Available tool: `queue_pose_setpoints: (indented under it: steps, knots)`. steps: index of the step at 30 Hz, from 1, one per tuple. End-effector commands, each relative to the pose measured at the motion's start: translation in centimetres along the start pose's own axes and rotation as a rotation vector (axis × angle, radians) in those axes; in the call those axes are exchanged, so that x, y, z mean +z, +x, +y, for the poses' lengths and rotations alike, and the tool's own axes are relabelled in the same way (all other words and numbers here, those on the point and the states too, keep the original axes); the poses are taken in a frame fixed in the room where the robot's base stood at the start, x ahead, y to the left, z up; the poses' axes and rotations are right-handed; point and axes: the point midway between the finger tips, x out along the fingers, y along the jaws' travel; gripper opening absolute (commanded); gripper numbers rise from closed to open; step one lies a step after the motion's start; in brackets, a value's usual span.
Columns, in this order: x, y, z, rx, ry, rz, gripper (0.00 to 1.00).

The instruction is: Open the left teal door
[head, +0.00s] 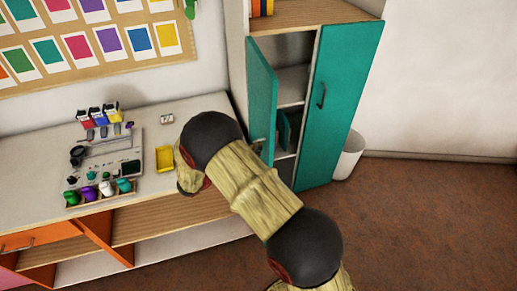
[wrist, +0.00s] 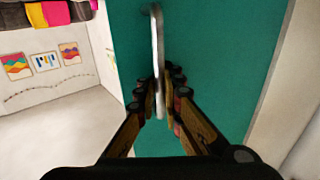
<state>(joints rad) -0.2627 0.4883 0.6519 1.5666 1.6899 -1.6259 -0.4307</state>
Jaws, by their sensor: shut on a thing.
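The left teal door (head: 262,88) stands partly open in the head view, swung out from the cabinet, with grey shelves showing behind it. It also fills the middle of the wrist view (wrist: 220,60). My gripper (wrist: 160,92) is shut on the door's upright handle (wrist: 158,45), with a finger on each side of it. In the head view my arm hides the gripper and the door's lower part. The right teal door (head: 340,95) is closed and has a dark handle (head: 321,96).
A white bin (head: 349,156) stands right of the cabinet. Brown floor (head: 430,210) is clear at the right.

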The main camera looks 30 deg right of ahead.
Motion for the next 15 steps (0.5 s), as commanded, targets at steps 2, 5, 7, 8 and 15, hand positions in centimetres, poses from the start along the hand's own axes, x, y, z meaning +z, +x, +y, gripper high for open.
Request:
queue_pose_setpoints:
  steps: [2, 5, 7, 8, 15]
  knots:
    - [0.00, -0.01, 0.10, 0.002, -0.001, 0.001, 0.00]
    - [0.01, -0.01, 0.12, 0.002, -0.002, 0.001, 0.00]
    - [0.01, 0.00, 0.12, 0.002, -0.002, 0.001, 0.00]
    - [0.01, 0.00, 0.12, 0.002, -0.002, 0.001, 0.09]
    - [0.01, 0.01, 0.08, 0.001, -0.001, 0.000, 0.22]
